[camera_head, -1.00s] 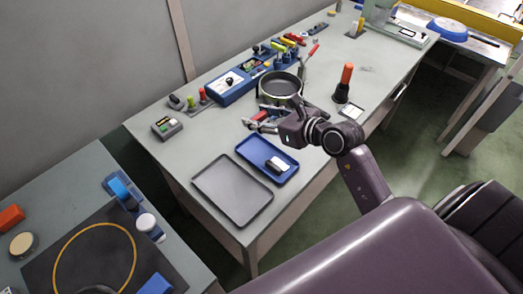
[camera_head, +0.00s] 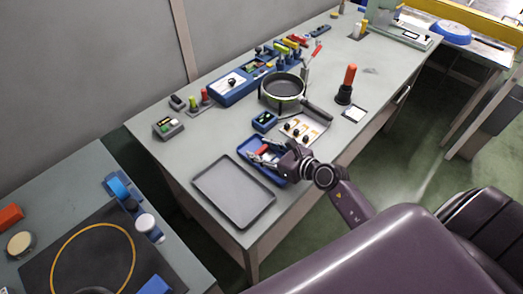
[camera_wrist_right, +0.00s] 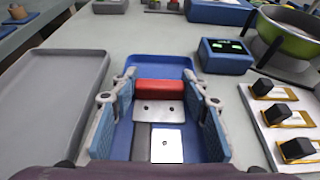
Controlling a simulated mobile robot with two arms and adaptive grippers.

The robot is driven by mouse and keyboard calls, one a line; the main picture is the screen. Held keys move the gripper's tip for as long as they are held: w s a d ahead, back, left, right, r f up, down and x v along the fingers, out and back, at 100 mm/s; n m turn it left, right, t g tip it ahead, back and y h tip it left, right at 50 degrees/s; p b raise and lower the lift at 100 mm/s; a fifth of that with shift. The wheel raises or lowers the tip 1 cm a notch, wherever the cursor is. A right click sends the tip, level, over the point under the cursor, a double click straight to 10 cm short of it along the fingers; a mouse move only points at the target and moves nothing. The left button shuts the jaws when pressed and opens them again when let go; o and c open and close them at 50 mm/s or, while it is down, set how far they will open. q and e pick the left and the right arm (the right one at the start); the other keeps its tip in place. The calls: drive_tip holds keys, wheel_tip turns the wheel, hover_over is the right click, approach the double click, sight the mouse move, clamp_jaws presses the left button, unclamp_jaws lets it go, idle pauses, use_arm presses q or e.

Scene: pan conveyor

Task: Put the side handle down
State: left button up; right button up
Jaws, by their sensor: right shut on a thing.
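The side handle (camera_wrist_right: 160,91) is a red grip with a grey metal bracket. My right gripper (camera_wrist_right: 158,108) is shut on it, with a blue-padded finger on each side. In the head view, my right gripper (camera_head: 268,157) is over the blue tray (camera_head: 245,146), and the red of the handle shows between the fingers. A white and dark piece (camera_wrist_right: 166,145) lies in the blue tray nearer the wrist. I cannot tell whether the handle touches the tray floor. My left gripper is not in view.
An empty grey tray (camera_head: 234,190) lies left of the blue tray. A small blue box (camera_head: 264,121) and a card with several black knobs (camera_head: 304,128) are close by. The pan (camera_head: 283,88) stands behind them, with its long handle pointing right. The table's front edge is close.

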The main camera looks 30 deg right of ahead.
drive_tip(key=shift+f, duration=0.2)
drive_tip(key=o, duration=0.9)
drive_tip(key=shift+r, duration=0.15)
drive_tip(key=shift+s+r, duration=0.1)
drive_tip(key=shift+s, duration=0.1)
drive_tip(key=b+v, duration=0.1)
drive_tip(key=v, duration=0.9)
drive_tip(key=shift+s, duration=0.1)
drive_tip(key=shift+v, duration=0.8)
